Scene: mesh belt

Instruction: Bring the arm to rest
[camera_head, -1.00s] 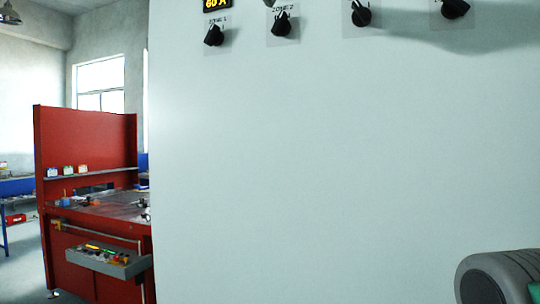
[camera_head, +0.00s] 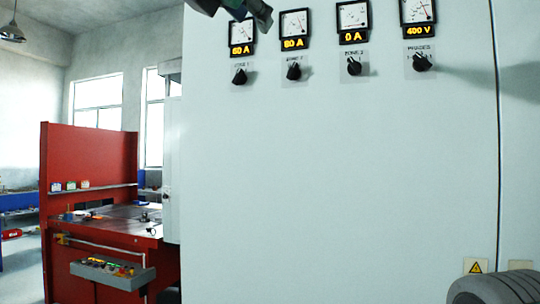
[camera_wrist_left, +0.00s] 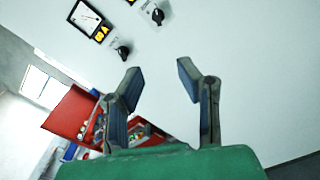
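My left gripper (camera_head: 238,8) shows at the top edge of the head view, partly cut off, in front of the pale cabinet (camera_head: 340,170). In the left wrist view its two fingers (camera_wrist_left: 160,76) stand apart with nothing between them. The cabinet face (camera_wrist_left: 240,60) lies beyond the fingertips; I cannot tell the exact gap. My right gripper is not in view.
The cabinet carries several meters (camera_head: 294,24) with a row of black knobs (camera_head: 294,70) below. A warning sign (camera_head: 475,267) is low on the right.

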